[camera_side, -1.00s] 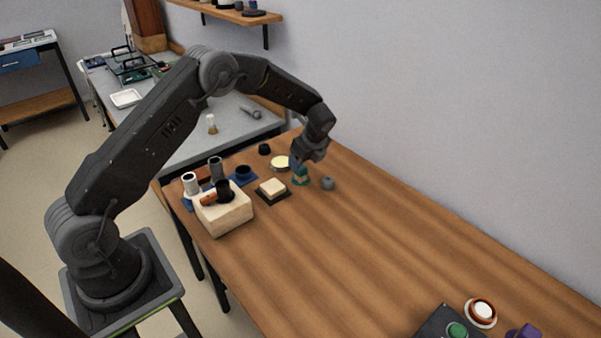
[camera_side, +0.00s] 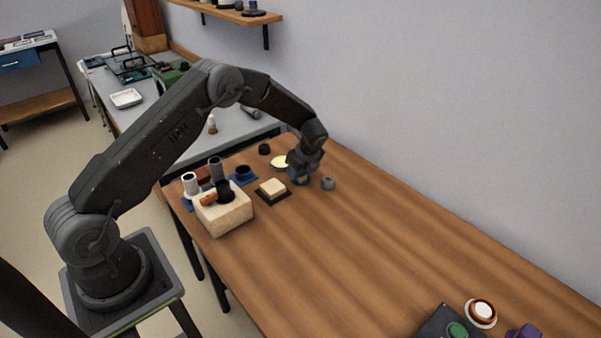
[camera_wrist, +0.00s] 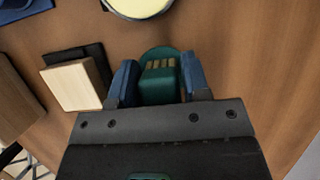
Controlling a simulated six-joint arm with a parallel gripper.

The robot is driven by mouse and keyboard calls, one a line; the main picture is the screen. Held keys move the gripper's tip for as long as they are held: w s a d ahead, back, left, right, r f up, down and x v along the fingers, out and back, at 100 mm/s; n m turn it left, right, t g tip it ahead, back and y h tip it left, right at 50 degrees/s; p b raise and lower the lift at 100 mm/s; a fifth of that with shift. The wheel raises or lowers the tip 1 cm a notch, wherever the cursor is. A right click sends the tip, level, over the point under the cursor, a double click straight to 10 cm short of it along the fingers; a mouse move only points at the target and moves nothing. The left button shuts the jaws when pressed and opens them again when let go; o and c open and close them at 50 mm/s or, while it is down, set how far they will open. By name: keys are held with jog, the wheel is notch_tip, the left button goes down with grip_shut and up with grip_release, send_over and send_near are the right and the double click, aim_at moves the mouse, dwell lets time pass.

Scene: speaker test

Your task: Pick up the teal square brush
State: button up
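The teal square brush (camera_wrist: 158,84) stands between the two blue fingers of my gripper (camera_wrist: 159,82) in the wrist view. Pale tan tufts show on its top, and a rounded teal part shows behind it. In the side view the brush (camera_side: 301,180) is mostly hidden under my gripper (camera_side: 303,174), low over the wooden table. My fingers are apart, one on each side of the brush. The gaps look very small, and I cannot tell whether either finger touches it.
A cream block on a black base (camera_side: 272,188) and a round pale-yellow dish (camera_side: 281,162) are close by. A grey knob-like piece (camera_side: 328,183) stands just right of my gripper. A pale block with cylinders (camera_side: 224,212) is further left. The table's middle (camera_side: 360,250) is clear.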

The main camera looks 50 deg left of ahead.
jog(key=c, duration=0.5)
jog(key=shift+r, duration=0.1)
jog(key=shift+c, duration=0.3)
jog(key=shift+r, duration=0.6)
notch_tip(320, 180, up, 3)
jog(key=shift+f, duration=0.1)
jog(key=s+a+r, duration=0.7)
jog(key=s+a, duration=0.1)
jog(key=shift+a, duration=0.25)
jog(key=shift+f, duration=0.1)
